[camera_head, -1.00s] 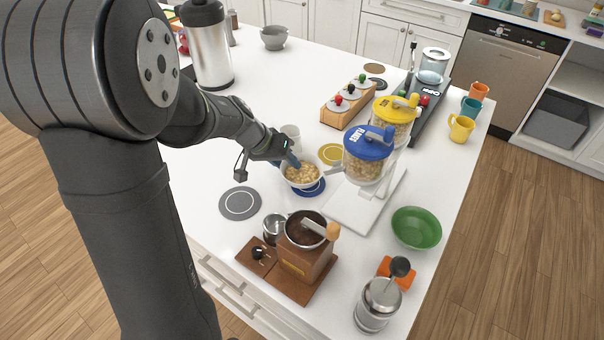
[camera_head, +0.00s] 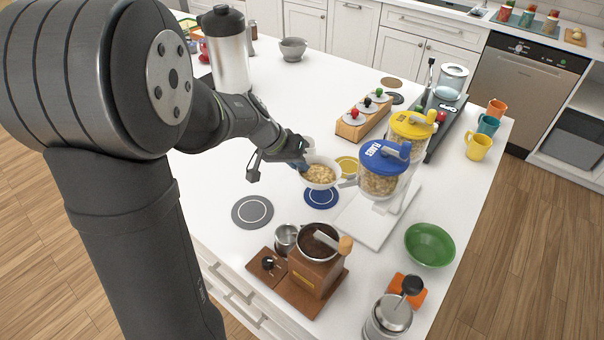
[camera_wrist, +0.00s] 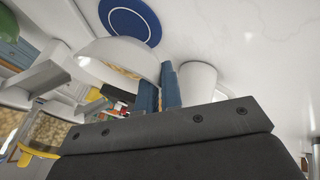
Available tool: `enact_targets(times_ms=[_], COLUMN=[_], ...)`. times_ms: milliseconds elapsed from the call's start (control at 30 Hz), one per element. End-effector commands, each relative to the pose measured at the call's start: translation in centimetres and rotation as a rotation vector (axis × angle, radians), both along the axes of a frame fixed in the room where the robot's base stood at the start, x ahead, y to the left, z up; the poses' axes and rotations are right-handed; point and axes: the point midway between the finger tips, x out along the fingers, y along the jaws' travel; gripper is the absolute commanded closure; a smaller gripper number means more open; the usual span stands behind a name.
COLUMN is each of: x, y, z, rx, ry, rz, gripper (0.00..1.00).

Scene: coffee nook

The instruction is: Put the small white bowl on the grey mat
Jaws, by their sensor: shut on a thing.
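The small white bowl (camera_head: 334,184), full of pale yellow flakes or cereal, is held above the blue round mat (camera_head: 321,201). My gripper (camera_head: 304,166) is shut on its left rim side; the bowl looks about level. In the wrist view the blue fingers (camera_wrist: 159,88) meet the rim of the bowl (camera_wrist: 118,58), and the blue mat (camera_wrist: 130,18) shows beyond it, apart from the bowl. The grey mat (camera_head: 241,211), round with a white ring, lies bare on the counter, left of and nearer than the blue mat.
A white cup (camera_wrist: 197,82) stands close beside my gripper. The blue-lidded dispenser (camera_head: 380,182) stands right of the bowl. A yellow mat (camera_head: 348,164) lies behind. A wooden grinder (camera_head: 312,272) and metal cup (camera_head: 286,239) stand in front. Counter left of the grey mat is clear.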

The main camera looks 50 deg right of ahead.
Motion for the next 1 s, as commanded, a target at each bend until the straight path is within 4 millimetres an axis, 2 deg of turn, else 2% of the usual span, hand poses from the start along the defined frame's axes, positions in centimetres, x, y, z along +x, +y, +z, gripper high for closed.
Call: enact_targets(times_ms=[100,300,433,700,867,1000], x=[0.1,0.1,0.0,-1.6,-2.3,-0.9], y=[-0.1,0.1,2.1,9.5,11.7,12.5], z=[2.8,6.1,7.3,8.0,8.1,7.0], rx=[-0.006,-0.005,-0.011,-0.066,-0.096,-0.101], ry=[-0.003,-0.001,0.006,0.038,0.049,0.053], rz=[0.0,-0.001,-0.028,-0.158,-0.204,-0.212], gripper=[1.0,1.0,1.0,1.0,1.0,1.0])
